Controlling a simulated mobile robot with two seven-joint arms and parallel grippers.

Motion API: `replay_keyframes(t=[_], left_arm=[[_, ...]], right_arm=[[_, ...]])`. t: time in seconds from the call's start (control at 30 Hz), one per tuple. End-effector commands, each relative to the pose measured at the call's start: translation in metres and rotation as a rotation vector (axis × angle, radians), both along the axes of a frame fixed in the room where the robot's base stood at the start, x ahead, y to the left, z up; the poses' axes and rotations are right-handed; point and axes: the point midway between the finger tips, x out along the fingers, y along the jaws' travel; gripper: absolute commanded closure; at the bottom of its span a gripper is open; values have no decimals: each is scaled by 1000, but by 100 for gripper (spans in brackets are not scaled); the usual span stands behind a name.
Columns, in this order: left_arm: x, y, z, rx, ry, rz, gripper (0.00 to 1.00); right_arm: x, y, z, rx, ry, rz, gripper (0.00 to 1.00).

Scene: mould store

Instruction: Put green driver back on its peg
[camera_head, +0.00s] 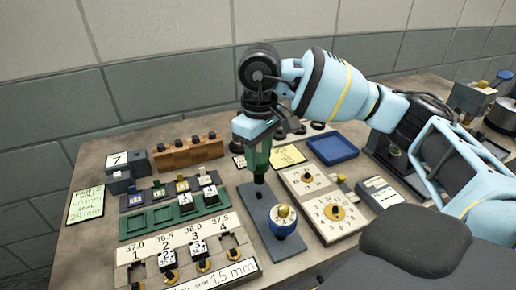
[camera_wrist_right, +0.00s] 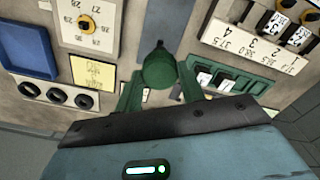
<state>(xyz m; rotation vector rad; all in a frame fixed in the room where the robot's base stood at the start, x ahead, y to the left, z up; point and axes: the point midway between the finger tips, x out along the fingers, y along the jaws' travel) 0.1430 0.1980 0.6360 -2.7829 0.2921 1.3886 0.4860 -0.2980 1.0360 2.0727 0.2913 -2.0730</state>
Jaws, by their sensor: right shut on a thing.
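My right gripper (camera_head: 258,162) is shut on the green driver (camera_head: 261,158), which hangs roughly upright with its dark end down. The driver's rounded green body also shows in the right wrist view (camera_wrist_right: 158,72), between the fingertips, with its dark tip pointing away from the gripper. In the head view the dark end is over the far end of a slate-grey plate (camera_head: 258,204); I cannot tell whether it touches. I cannot make out the driver's peg for certain. My left gripper is not in view.
A blue tray (camera_head: 333,148) and a wooden block row (camera_head: 188,153) lie farther back.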

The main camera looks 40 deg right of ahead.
Motion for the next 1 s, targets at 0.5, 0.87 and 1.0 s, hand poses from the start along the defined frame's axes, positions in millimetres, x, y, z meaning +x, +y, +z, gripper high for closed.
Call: replay_keyframes(t=[0.5,0.87,1.0], left_arm=[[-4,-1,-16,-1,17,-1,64],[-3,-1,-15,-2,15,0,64],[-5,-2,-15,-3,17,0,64]], right_arm=[[0,0,-33,-1,1,0,90],[0,0,-32,-1,0,0,90],[0,0,-32,-1,0,0,90]])
